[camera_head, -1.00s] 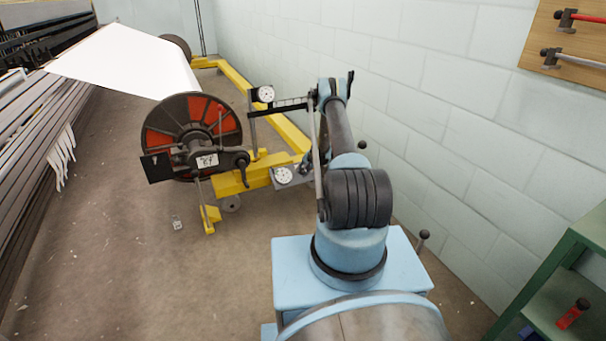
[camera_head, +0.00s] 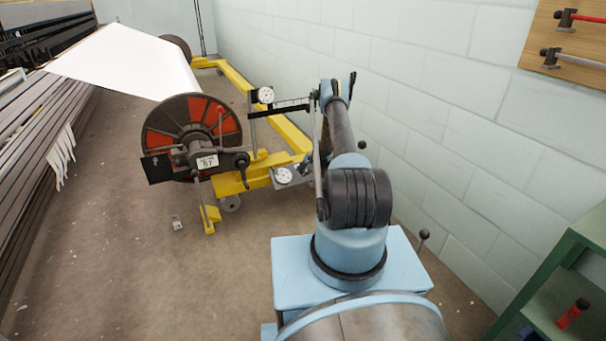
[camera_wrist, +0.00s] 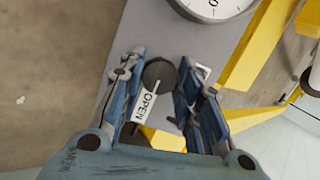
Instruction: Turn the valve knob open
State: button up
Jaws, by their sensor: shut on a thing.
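The valve knob (camera_wrist: 159,72) is a dark round cap on a grey panel (camera_wrist: 130,30) in the wrist view. My gripper (camera_wrist: 162,64) has one blue finger on each side of the knob and is shut on it. A white tag reading OPEN (camera_wrist: 146,107) lies between the fingers, just below the knob. Part of a white dial gauge (camera_wrist: 212,6) shows above the knob. In the head view the panel with its lower gauge (camera_head: 283,175) sits on the yellow frame, and my arm hides the knob and most of my gripper.
A reel with red segments (camera_head: 215,115) and a small number display (camera_head: 207,162) stands left of the panel. An upper gauge (camera_head: 265,95) stands on a post. Yellow frame bars (camera_head: 265,110) run behind. A block wall (camera_head: 430,120) is close on the right.

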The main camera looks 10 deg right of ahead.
jog(key=shift+d, duration=0.2)
jog(key=o, duration=1)
jog(key=shift+a, duration=0.1)
jog(key=shift+o, duration=0.2)
jog(key=v, duration=1.2)
jog(key=shift+f, duration=0.15)
